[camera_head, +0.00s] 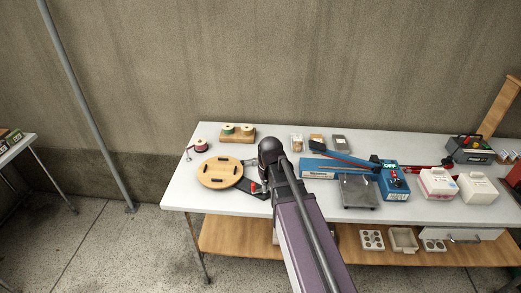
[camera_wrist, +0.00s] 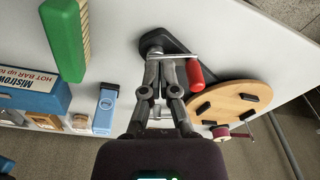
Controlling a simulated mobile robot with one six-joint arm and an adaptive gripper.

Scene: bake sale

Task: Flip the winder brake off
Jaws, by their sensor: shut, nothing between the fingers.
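The winder has a round wooden disc (camera_head: 221,173) with several black pegs, at the left end of the white table. The disc also shows at the right in the wrist view (camera_wrist: 232,100). Its dark base arm (camera_wrist: 168,40) carries a metal lever with a red handle (camera_wrist: 195,73), which shows small and red in the head view (camera_head: 254,187). My gripper (camera_wrist: 160,62) is shut and empty. Its fingertips overlap the metal rod just left of the red handle in the wrist view; I cannot tell whether they touch. In the head view my arm hides part of the winder.
A blue sealer (camera_head: 320,168) and a scale (camera_head: 358,191) stand right of my arm. A wooden spool holder (camera_head: 237,134) is behind the disc, and a small spool (camera_head: 201,145) is at the left. A green block (camera_wrist: 64,38) and a light-blue item (camera_wrist: 105,108) lie nearby.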

